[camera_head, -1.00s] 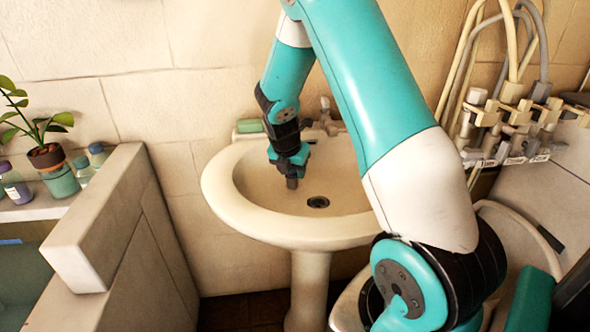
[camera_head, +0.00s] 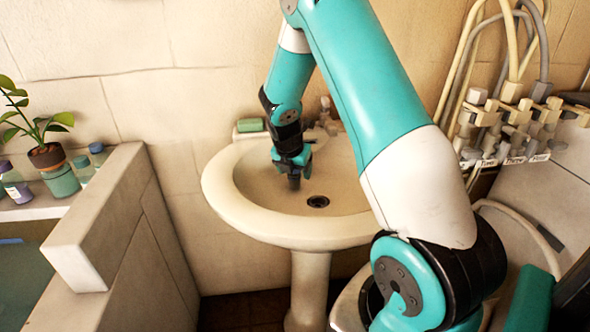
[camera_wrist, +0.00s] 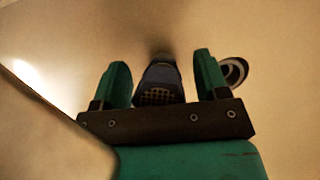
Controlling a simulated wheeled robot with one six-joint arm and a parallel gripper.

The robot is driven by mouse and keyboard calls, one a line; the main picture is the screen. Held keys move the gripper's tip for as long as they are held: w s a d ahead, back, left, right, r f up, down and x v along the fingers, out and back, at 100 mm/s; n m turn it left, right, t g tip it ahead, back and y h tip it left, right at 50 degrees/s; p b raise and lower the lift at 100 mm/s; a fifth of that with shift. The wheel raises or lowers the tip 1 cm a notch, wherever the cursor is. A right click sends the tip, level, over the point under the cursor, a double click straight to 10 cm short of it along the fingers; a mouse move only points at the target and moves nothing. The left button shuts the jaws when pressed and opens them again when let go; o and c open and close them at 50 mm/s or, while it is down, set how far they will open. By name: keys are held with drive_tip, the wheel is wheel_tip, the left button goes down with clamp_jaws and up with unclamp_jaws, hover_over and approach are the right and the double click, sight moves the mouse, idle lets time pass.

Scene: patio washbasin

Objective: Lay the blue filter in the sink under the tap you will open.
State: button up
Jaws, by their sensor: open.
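The blue filter (camera_wrist: 158,88), dark blue-grey with a grid of holes on its end, is between the two green fingers of my gripper (camera_wrist: 161,60) in the wrist view. The fingers are open, with a gap on each side of it. In the head view my gripper (camera_head: 292,164) is low inside the white sink (camera_head: 225,200), and the dark filter end (camera_head: 294,182) shows below it. It is close to the basin floor; I cannot tell whether it rests there. The tap (camera_head: 325,105) stands at the sink's back rim, partly hidden by my arm.
The drain (camera_head: 318,201) is just right of the filter. A green soap bar (camera_head: 251,125) lies on the back rim. Hoses and valves (camera_head: 515,120) are at the right. A ledge (camera_head: 90,215) and a potted plant (camera_head: 50,155) are at the left.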

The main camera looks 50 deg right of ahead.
drive_tip(key=v, duration=1.2)
drive_tip(key=s+a+r+m+y, duration=0.2)
drive_tip(key=a+r+m, duration=0.15)
drive_tip(key=a, duration=0.65)
drive_tip(key=s+a+r+m+g+y, duration=0.1)
drive_tip(key=s+a+r+m+y, duration=0.1)
drive_tip(key=s+a+m, duration=0.4)
drive_tip(key=s+a+r+m+y, duration=0.3)
drive_tip(key=s+a+m, duration=0.3)
drive_tip(key=s+a, duration=0.9)
drive_tip(key=shift+a+r+g+y+p, duration=0.35)
drive_tip(key=shift+a+g+y+p, duration=0.1)
drive_tip(key=shift+y, duration=0.15)
drive_tip(key=shift+r, duration=0.1)
